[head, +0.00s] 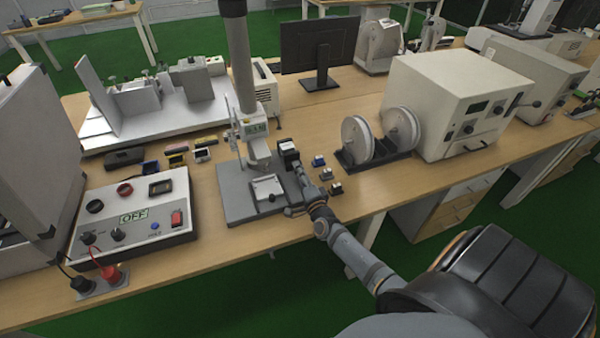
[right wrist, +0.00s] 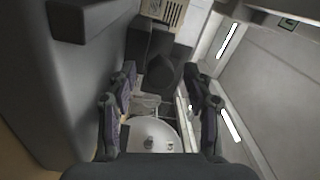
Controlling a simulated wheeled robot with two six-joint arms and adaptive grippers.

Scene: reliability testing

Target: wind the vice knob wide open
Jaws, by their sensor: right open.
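The small vice (head: 267,187) is a light metal block on the grey base of a test stand (head: 235,200), near the table's front edge in the head view. My right gripper (head: 284,206) is at the vice's right side, where the knob is too small and covered to make out. In the right wrist view the fingers of my right gripper (right wrist: 160,88) are spread apart. A pale round disc with small studs (right wrist: 150,136) shows low between them; I cannot tell if it is the knob. No grip on anything shows. My left gripper is not in view.
A control box marked OFF (head: 132,215) stands to the left. Small switch blocks (head: 327,174) and two white reels on a dark stand (head: 370,142) are at the right. Some bare table lies along the front edge.

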